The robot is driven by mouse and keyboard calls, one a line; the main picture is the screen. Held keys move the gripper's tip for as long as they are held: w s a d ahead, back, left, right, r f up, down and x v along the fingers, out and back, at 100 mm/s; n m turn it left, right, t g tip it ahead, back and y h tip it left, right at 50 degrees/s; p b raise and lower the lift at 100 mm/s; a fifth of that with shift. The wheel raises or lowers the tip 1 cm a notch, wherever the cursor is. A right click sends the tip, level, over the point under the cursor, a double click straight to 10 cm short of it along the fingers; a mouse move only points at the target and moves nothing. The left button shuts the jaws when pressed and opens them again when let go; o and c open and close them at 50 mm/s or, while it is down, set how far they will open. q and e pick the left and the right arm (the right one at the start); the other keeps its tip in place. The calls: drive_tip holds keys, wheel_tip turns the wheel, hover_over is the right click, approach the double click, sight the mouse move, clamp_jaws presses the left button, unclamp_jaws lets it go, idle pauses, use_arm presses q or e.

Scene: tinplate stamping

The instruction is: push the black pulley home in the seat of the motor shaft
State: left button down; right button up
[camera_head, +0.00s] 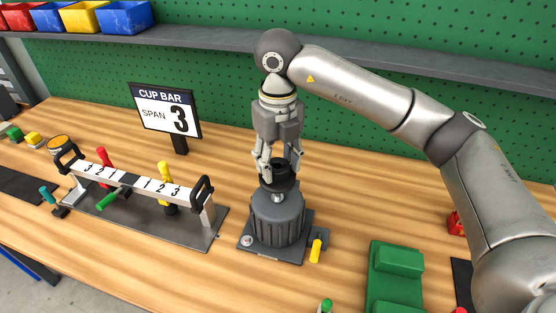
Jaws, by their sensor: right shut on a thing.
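The motor (277,218) is a dark grey ribbed cylinder standing upright on a flat grey base plate in the middle of the bench. The black pulley (280,180) is at its top, over the shaft. My right gripper (277,165) points straight down above the motor, its fingers shut on the pulley. The pulley looks upright and in line with the motor. My left gripper is not in view.
A yellow-handled part (316,250) sits at the base's right corner. A numbered bar fixture (140,184) with coloured handles stands left. A "CUP BAR SPAN 3" sign (166,112) stands behind. A green block (394,275) lies front right. Coloured bins (124,17) are on the back shelf.

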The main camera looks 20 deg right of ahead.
sight(278, 181)
drive_tip(key=shift+f+b, duration=2.5)
drive_tip(key=shift+f, duration=0.4)
idle(1.3)
drive_tip(key=o, duration=1.4)
drive_tip(key=shift+o, duration=0.2)
wheel_tip(278, 181, up, 12)
idle(0.8)
